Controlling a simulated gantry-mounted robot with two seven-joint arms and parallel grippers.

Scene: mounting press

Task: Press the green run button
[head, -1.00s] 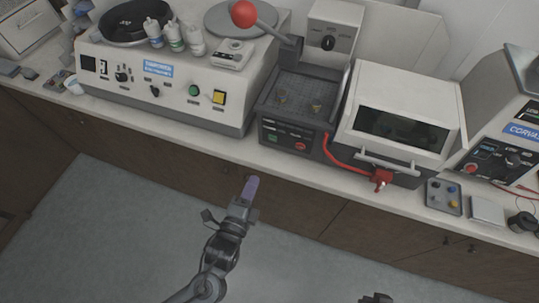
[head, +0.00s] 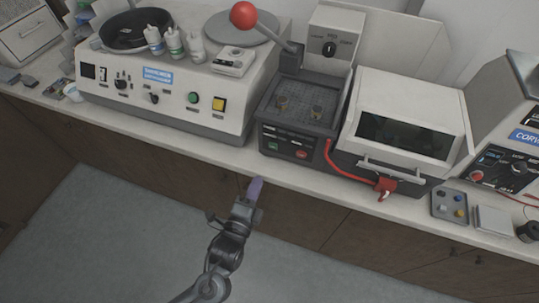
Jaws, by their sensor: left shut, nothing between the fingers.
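The mounting press (head: 303,105) has a dark body and a lever with a red ball. Its low front panel carries a green button (head: 273,147) on the left and a red button (head: 301,154) on the right. A second, round green button (head: 193,97) is on the white machine to the left. My left gripper (head: 255,187) is shut and empty, its purple-grey fingertips pointing up the picture. It shows below and slightly left of the press panel, in front of the cabinet, apart from the buttons. My right gripper is not in view.
The white polishing machine (head: 165,85) holds several bottles. A white box with a dark window (head: 400,120) stands right of the press, with a red cable and red clamp (head: 385,185) at its front. A grey button box (head: 449,206) lies further right. The counter's front strip (head: 235,160) below the press is clear.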

